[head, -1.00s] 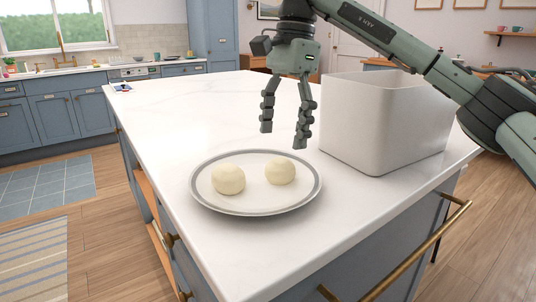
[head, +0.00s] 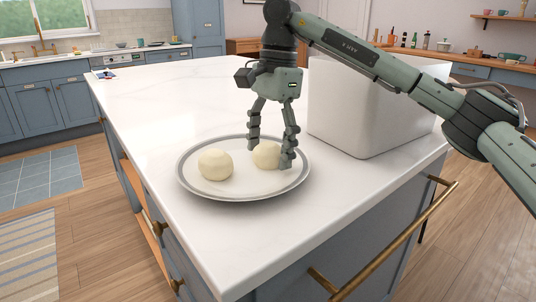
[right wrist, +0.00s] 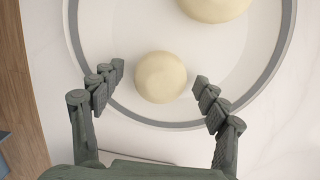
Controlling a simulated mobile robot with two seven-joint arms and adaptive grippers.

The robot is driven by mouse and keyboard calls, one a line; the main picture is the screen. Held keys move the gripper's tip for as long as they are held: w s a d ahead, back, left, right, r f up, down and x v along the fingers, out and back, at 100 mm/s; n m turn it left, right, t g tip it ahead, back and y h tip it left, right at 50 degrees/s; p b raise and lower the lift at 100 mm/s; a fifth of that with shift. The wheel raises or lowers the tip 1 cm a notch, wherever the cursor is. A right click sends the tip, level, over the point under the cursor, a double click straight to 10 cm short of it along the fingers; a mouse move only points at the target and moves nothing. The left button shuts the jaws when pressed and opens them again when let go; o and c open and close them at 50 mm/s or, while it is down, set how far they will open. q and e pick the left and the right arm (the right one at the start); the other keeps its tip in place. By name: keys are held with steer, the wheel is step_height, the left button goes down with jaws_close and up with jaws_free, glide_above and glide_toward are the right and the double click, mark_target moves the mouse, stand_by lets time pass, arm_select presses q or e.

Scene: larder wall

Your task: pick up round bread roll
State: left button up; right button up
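Two pale round bread rolls lie on a white plate with a grey rim (head: 235,198). The left roll (head: 215,164) is clear of the gripper. The right roll (head: 266,156) is partly hidden by a finger of my right gripper (head: 270,157). In the right wrist view, this roll (right wrist: 160,77) lies between the open fingertips of my right gripper (right wrist: 158,88), with a gap on each side. The other roll (right wrist: 214,5) is cut off by the top edge of that view. My left gripper is not in view.
A large white bin (head: 360,105) stands on the white island counter (head: 165,108), close to the right of the plate and behind my right arm. The counter is clear to the left and behind the plate. Brass handles (head: 385,245) stick out from the front side.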

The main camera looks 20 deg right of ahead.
steer(key=c, duration=1.2)
